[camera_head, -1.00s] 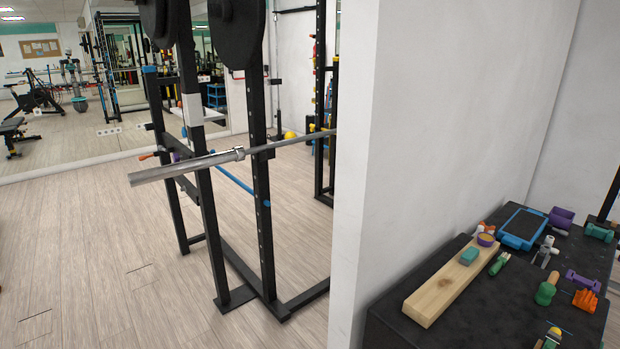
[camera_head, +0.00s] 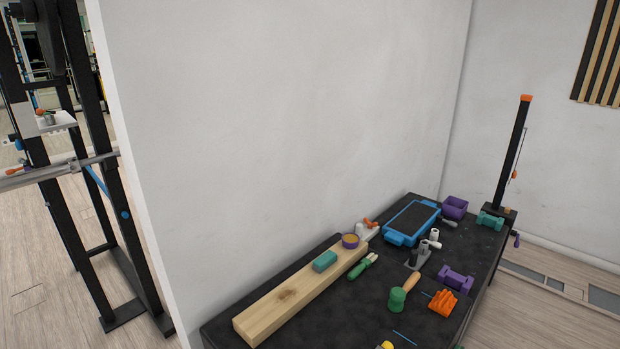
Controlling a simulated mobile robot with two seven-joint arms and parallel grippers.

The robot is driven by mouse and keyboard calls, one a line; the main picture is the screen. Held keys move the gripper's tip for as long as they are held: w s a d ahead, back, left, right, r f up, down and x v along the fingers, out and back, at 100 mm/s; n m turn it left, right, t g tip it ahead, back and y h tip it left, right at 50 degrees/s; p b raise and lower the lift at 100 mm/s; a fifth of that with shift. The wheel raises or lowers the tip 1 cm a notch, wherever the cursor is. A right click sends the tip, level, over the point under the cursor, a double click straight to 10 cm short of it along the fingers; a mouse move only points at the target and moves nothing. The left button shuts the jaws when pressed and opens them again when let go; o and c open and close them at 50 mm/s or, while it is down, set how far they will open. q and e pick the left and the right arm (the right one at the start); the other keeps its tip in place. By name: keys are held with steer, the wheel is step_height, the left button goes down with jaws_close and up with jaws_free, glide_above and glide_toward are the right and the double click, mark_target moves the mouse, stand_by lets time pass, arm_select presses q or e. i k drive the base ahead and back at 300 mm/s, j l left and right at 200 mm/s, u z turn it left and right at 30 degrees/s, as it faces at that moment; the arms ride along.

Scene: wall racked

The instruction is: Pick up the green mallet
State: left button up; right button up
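The green mallet (camera_head: 403,292) lies on the black table (camera_head: 225,325) in the lower right of the head view. Its green head is toward the front left and its light wooden handle points up and to the right. Nothing covers it. Neither of my grippers shows in the view.
Green-handled tool (camera_head: 362,266), orange object (camera_head: 443,302), purple dumbbell (camera_head: 456,279) and blue tray (camera_head: 412,222) surround the mallet. A white wall (camera_head: 280,120) stands behind the table.

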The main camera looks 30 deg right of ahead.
mark_target(397, 294)
steer(key=k+l, duration=0.1)
steer(key=l, duration=0.5)
steer(key=k+l, duration=0.1)
steer(key=l, duration=0.5)
steer(key=k+l, duration=0.1)
steer(key=l, duration=0.5)
steer(key=k+l, duration=0.1)
steer(key=l, duration=0.45)
